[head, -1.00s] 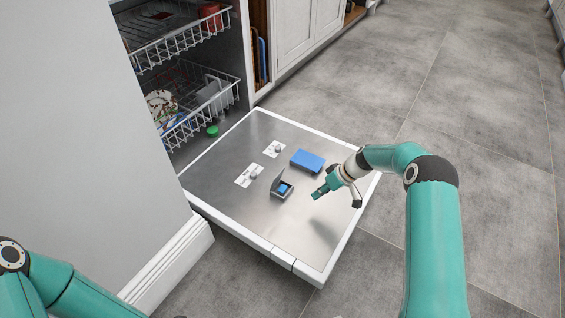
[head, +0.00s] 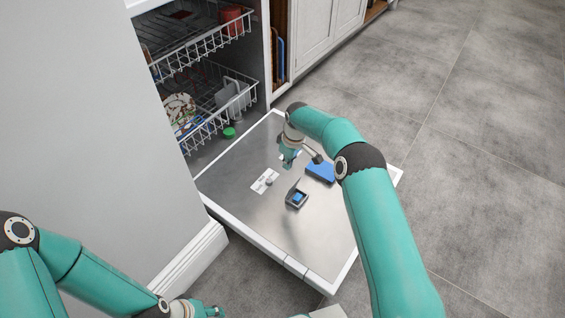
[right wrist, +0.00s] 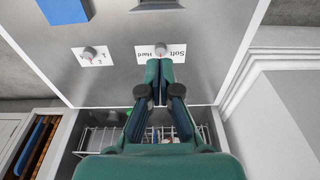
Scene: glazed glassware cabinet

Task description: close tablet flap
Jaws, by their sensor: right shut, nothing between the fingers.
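The tablet compartment (head: 298,204) is a small grey box on the lowered dishwasher door (head: 235,185) in the head view, with a blue tablet (head: 298,197) inside. Its flap (head: 293,187) stands up at the far left side, open. My right gripper (head: 288,162) is above the door, beyond the compartment and apart from it. In the right wrist view the gripper (right wrist: 160,72) is shut and empty, with its fingers over a dial label. My left gripper (head: 205,309) shows only partly at the bottom edge of the head view.
A blue block (head: 321,173) lies on the door right of the gripper. A white label with a knob (head: 266,180) is left of the compartment. Wire racks (head: 205,105) with dishes are behind. A grey wall panel (head: 80,110) bounds the left. The door's near part is clear.

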